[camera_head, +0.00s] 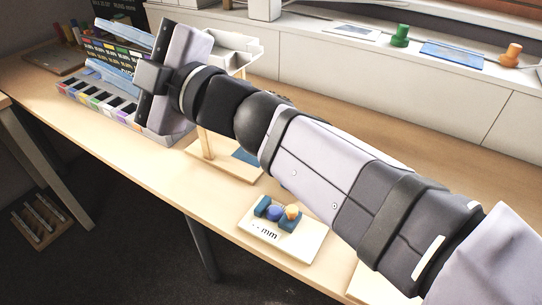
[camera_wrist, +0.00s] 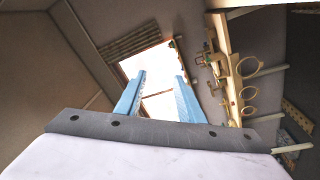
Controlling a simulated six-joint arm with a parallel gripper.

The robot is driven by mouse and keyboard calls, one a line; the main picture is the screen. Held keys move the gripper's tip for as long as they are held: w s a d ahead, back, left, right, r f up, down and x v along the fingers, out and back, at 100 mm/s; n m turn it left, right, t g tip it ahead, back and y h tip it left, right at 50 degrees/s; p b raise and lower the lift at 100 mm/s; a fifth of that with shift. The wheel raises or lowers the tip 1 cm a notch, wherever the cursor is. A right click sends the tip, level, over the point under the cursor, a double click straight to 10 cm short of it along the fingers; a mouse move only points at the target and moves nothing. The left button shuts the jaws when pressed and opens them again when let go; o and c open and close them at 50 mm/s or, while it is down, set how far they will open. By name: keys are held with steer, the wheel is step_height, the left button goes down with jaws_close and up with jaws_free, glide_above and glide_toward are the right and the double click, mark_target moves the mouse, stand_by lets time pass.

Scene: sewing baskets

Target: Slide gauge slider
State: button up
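A white gauge plate marked "mm" (camera_head: 268,238) lies on the wooden table in the head view, in front of my arm. It carries blue blocks, a darker blue round piece (camera_head: 274,213) and an orange-yellow knob (camera_head: 292,211). I cannot tell for sure which piece is the slider. My gripper (camera_head: 95,42) is far to the left of the gauge, raised above the colourful compartment tray. Its two blue fingers are apart with nothing between them, as the wrist view (camera_wrist: 160,76) also shows. The gauge is not recognisable in the wrist view.
The tray with coloured labels (camera_head: 103,101) stands below my gripper. A wooden stand (camera_head: 226,160) sits partly behind my arm. A green spool (camera_head: 400,36) and an orange one (camera_head: 511,54) stand on the white ledge. The wrist view shows a yellow rack with rings (camera_wrist: 235,75).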

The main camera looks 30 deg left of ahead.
steer(key=w+d+r+m+t+h+p, duration=0.2)
steer(key=w+d+r+t+p, duration=0.15)
steer(key=w+p, duration=0.5)
steer(key=w+d+r+m+t+h+p, duration=0.2)
steer(key=w+r+t+p, duration=0.3)
steer(key=w, duration=0.7)
steer(key=w+d+f+m+t+h+p, duration=0.1)
steer(key=w+d+f+m+h+p, duration=0.45)
steer(key=w+m+h+p, duration=0.35)
steer(key=s+d+f+m+h+p, duration=0.1)
steer(key=d+f+m+h+p, duration=0.15)
steer(key=d+f+p, duration=0.5)
steer(key=m+g+h+p, duration=0.3)
steer(key=m+g+h, duration=0.1)
steer(key=g, duration=0.5)
glide_above(293, 210)
steer(key=f, duration=1.1)
steer(key=shift+w+d+f, duration=0.1)
steer(key=shift+w+f, duration=0.25)
steer(key=shift+f, duration=0.05)
steer(key=shift+s, duration=0.4)
steer(key=shift+f+p, duration=0.6)
steer(key=shift+f, duration=3.05)
